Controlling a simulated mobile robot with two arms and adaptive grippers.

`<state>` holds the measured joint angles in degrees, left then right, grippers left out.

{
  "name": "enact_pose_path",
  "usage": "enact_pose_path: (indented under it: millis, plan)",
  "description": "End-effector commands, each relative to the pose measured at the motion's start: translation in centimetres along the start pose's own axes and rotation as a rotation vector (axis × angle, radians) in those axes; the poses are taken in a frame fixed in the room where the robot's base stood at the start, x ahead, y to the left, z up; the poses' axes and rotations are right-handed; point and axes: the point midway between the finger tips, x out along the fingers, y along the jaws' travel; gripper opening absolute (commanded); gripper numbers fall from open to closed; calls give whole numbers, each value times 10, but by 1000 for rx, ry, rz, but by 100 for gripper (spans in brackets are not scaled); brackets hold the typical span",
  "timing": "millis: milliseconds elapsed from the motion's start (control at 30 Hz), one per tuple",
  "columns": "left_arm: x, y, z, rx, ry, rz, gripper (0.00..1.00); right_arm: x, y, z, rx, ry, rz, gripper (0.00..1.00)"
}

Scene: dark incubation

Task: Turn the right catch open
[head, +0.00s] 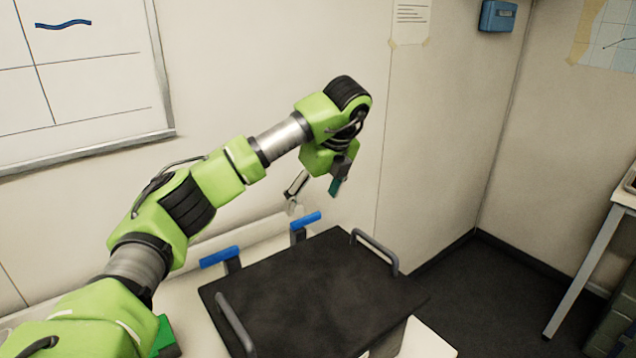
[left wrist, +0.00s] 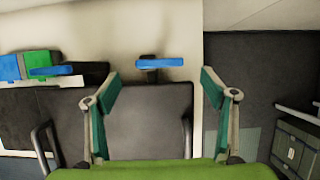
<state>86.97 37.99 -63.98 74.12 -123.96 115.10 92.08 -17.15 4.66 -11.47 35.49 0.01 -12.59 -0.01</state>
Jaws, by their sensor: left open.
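The right catch (head: 305,220) is a blue bar on a dark post at the back edge of a black lid (head: 320,300). The left catch (head: 220,257) is a similar blue bar farther left. My left gripper (head: 316,197) is open and empty, just above and beside the right catch in the head view. In the left wrist view, the right catch (left wrist: 160,63) shows beyond and between the spread, teal-padded fingers (left wrist: 162,88), apart from them. The left catch (left wrist: 55,71) lies left of the fingers there. My right gripper is not in view.
The lid has two grey bar handles (head: 375,250) (head: 235,325) and sits on a pale bench (head: 425,345). A wall stands close behind the catches. Blue and green blocks (left wrist: 40,64) are at the left in the wrist view. Dark floor (head: 490,290) is open at the right.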

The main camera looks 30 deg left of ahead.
Motion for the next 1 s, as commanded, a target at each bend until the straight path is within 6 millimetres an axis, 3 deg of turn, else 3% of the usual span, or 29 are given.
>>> enact_pose_path:
  millis: [200, 400, 1000]
  plan:
    - [-38, 0, 1, -2, -4, -1, 76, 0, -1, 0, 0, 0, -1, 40]
    - [-58, 0, 0, -2, -1, 0, 76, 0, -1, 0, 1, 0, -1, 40]
    - [-62, 0, 0, -1, 0, 2, 76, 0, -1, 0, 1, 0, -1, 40]
